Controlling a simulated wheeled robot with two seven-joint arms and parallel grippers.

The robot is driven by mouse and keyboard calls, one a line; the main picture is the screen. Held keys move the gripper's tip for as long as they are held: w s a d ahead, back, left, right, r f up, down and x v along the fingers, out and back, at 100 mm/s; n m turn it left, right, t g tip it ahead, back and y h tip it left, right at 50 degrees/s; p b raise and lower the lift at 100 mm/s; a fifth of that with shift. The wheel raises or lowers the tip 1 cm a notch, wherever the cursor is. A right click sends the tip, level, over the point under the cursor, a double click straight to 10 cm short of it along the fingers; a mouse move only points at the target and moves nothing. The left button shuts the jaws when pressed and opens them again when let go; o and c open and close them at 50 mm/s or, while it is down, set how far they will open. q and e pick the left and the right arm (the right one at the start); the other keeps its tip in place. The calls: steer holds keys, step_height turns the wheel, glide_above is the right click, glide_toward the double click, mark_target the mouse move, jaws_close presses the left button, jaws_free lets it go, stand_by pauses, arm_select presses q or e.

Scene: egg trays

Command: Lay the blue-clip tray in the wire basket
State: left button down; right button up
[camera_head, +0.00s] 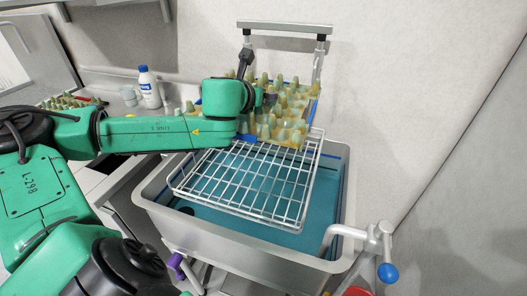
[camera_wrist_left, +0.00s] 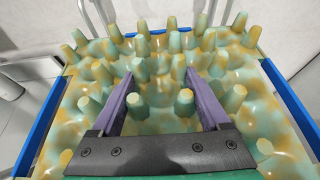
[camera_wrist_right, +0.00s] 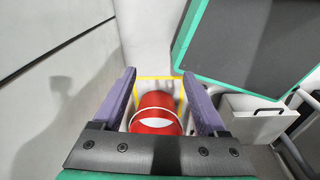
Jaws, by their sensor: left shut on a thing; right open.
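The blue-clip tray, a mottled green-yellow egg tray with rows of pegs (camera_head: 292,112), has blue clips along its edges. It also fills the left wrist view (camera_wrist_left: 90,110), with long blue clips on both sides (camera_wrist_left: 38,130). My left gripper (camera_wrist_left: 160,88) is shut on it, its purple fingers among the pegs. In the head view the arm hides part of the tray. The tray is tilted, over the far end of the wire basket (camera_head: 245,185); I cannot tell if they touch. The bare basket grid lies over the sink. My right gripper (camera_wrist_right: 160,78) is open and empty.
The steel sink (camera_head: 240,242) has a teal inside, with a blue-handled tap (camera_head: 387,270) at front right. A white bottle (camera_head: 149,92), a cup (camera_head: 130,97) and another pegged tray (camera_head: 66,102) stand on the left counter. A red bucket (camera_wrist_right: 156,115) sits below my right gripper.

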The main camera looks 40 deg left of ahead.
arm_select(q)
step_height(320, 180, down, 8)
steer(key=s+d+b, duration=0.1)
steer(key=s+b, duration=0.1)
glide_above(259, 159)
step_height(259, 159, down, 5)
steer(key=shift+r+b, duration=0.1)
steer(key=shift+b, duration=0.25)
step_height(259, 159, down, 5)
steer(key=shift+s+d+f+b, duration=0.1)
steer(key=shift+s+b, duration=0.05)
steer(key=shift+b, duration=0.2)
steer(key=shift+f, duration=0.1)
jaws_free()
steer(key=v, duration=0.9)
steer(key=p+v, duration=0.2)
steer(key=shift+s+d+r, duration=0.1)
steer(key=shift+s+r, duration=0.15)
steer(key=shift+r, duration=0.15)
steer(key=shift+s+f, duration=0.1)
steer(key=shift+s, duration=0.15)
arm_select(e)
steer(key=s+f, duration=0.1)
steer(key=s+d+f, duration=0.1)
steer(key=shift+s, duration=0.4)
arm_select(q)
steer(key=shift+w+f, duration=0.1)
